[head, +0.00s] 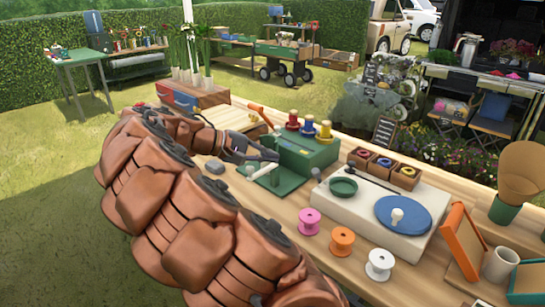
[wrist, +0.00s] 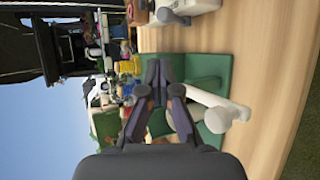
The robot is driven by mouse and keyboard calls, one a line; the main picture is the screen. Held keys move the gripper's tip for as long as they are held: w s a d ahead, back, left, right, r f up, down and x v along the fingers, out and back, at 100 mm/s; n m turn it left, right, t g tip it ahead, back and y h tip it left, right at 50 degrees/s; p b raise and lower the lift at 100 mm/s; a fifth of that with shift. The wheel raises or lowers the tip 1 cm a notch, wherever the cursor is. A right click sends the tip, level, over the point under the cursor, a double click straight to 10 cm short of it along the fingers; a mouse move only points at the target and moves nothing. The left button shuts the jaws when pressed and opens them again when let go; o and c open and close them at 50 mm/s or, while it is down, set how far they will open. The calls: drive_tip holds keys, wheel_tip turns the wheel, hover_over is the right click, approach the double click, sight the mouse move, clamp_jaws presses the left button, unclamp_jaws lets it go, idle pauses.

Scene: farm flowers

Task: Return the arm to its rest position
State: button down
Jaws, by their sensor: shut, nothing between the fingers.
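My gripper (head: 270,155) is shut and empty. It hangs over the left part of the wooden workbench, right beside a green block (head: 308,152) with red, yellow and blue pieces on top. My copper-coloured arm reaches in from the lower left, bent over the bench. In the wrist view my gripper (wrist: 159,68) has its fingertips together in front of a green block. A white rod with a green base (wrist: 216,118) is close to the right finger; I cannot tell if they touch.
Pink (head: 309,221), orange (head: 342,241) and white (head: 379,264) spools stand near the front edge. A cream base with a blue disc (head: 403,213) lies right of the green block. Orange frames (head: 463,243) and a cup (head: 501,264) stand far right. Grass is open at left.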

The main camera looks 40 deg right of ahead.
idle(0.4)
drive_tip(key=s+a+f+n+t+y, duration=0.1)
drive_tip(key=s+a+f+y, duration=0.35)
drive_tip(key=s+a, duration=0.45)
drive_tip(key=s+a+f+n+t+y, duration=0.1)
drive_tip(key=s+a+f+y, duration=0.3)
drive_tip(key=s+a, duration=0.55)
drive_tip(key=s+a+f+n+t+y, duration=0.1)
drive_tip(key=s+a+f+y, duration=0.2)
drive_tip(key=s+a+f, duration=0.45)
wheel_tip(320, 180, up, 20)
drive_tip(key=a+t+p, duration=0.1)
drive_tip(key=a+p, duration=0.1)
drive_tip(key=p, duration=1.5)
drive_tip(key=shift+r, duration=0.2)
